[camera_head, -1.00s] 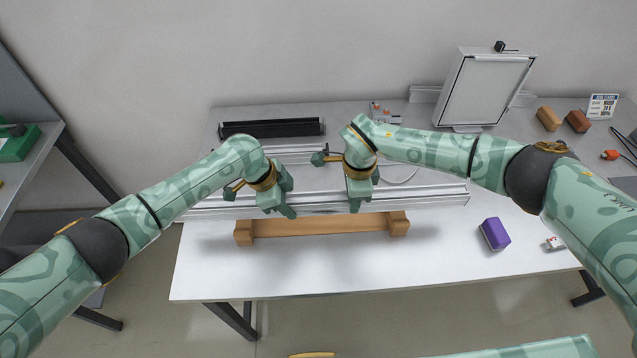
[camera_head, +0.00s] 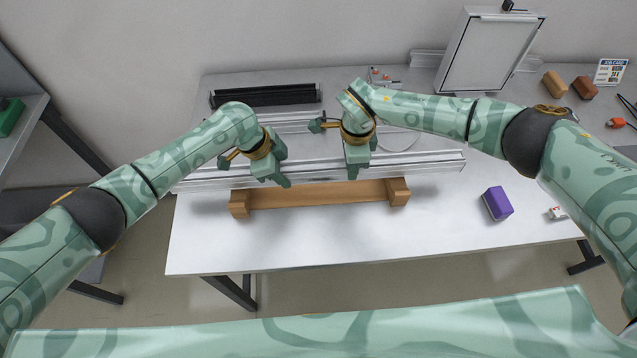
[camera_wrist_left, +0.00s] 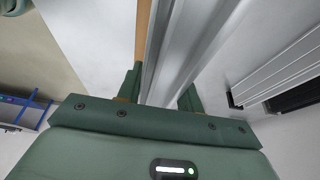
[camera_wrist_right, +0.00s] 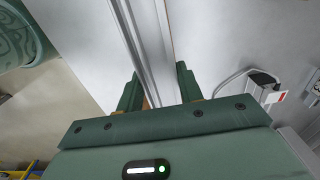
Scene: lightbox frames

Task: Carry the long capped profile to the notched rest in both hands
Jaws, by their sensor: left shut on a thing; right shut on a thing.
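The long silver profile (camera_head: 420,165) lies crosswise in the head view, level with the table's length. My left gripper (camera_head: 274,180) is shut on it left of its middle. My right gripper (camera_head: 355,167) is shut on it right of its middle. The profile (camera_wrist_left: 176,45) runs between the fingers in the left wrist view, and the profile (camera_wrist_right: 148,45) does so in the right. The wooden notched rest (camera_head: 320,195) stands on the table just in front of the profile in the picture. The height gap between them is unclear. I cannot make out the end caps.
A black slotted bar (camera_head: 265,95) lies behind my left gripper. A framed white panel (camera_head: 492,55) stands at the back right. A purple box (camera_head: 497,203) sits on the right of the table (camera_head: 320,240). The table's front strip is clear.

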